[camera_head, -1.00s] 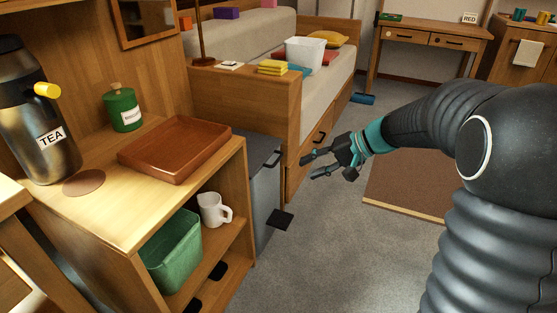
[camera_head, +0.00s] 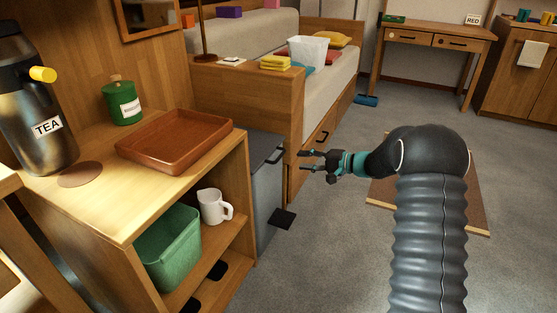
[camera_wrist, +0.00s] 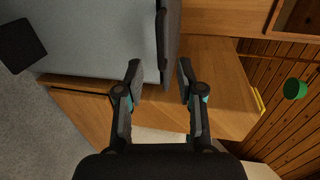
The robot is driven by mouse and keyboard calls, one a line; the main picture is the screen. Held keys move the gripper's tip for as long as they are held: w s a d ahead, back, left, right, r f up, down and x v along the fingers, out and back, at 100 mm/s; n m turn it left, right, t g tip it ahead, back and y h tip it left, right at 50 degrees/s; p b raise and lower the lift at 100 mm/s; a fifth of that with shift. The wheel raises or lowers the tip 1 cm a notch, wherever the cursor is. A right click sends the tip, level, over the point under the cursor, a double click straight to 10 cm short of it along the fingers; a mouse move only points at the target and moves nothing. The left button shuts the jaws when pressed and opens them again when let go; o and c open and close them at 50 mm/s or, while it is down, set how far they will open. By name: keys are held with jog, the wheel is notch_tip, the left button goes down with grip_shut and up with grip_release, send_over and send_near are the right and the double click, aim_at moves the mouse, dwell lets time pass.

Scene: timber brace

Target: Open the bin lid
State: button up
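The grey bin (camera_head: 266,195) stands between the wooden shelf unit and the bed end. Its lid (camera_head: 258,145) is closed, with a dark bar handle (camera_head: 274,156) along the front edge. A black pedal (camera_head: 282,218) sticks out at its foot. My gripper (camera_head: 304,160) is open and empty, to the right of the bin's handle and apart from it. In the wrist view the bin front (camera_wrist: 95,40) fills the upper left, and the dark handle (camera_wrist: 161,45) lies ahead of the gap between my open fingers (camera_wrist: 160,78). The bin's inside is hidden.
The shelf unit (camera_head: 125,215) with a brown tray (camera_head: 175,140) stands left of the bin. The wooden bed end (camera_head: 235,98) is close behind and to the right. Bare carpet (camera_head: 320,235) lies in front. A brown mat (camera_head: 480,200) is partly behind my arm.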

aim_at(279, 157)
jog(key=x, duration=1)
jog(key=shift+c, duration=0.2)
grip_shut()
